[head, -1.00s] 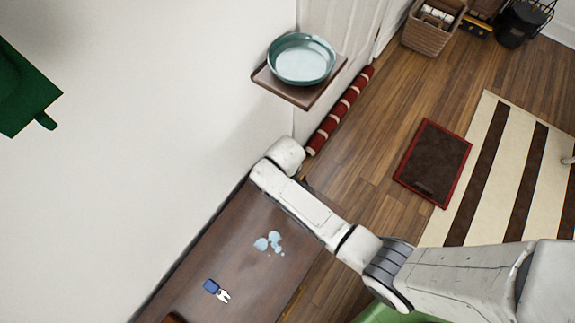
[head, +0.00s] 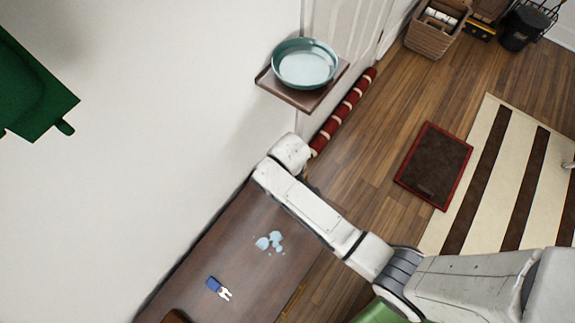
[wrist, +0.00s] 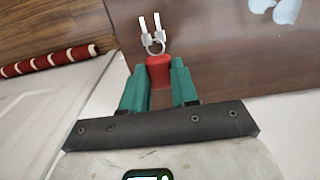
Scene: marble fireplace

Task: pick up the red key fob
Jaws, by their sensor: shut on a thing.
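The red key fob (wrist: 159,72) shows in the wrist view, between the two green fingers of my gripper (wrist: 160,85). The gripper is shut on it. A metal ring with two pale keys (wrist: 151,33) hangs from the fob's far end. Behind the keys is the brown wooden table top (wrist: 210,45); I cannot tell how far above it the fob is. In the head view my arm hides the gripper and the red fob. A blue fob with white keys (head: 214,284) lies on the table (head: 205,255) there.
A pale blue spill (head: 269,242) lies on the table. A teal bowl (head: 305,64) sits on a small wall shelf (head: 290,94). A red striped roll (head: 345,108) lies along the door's foot. A dark mat (head: 433,165) and a striped rug (head: 505,180) lie on the floor.

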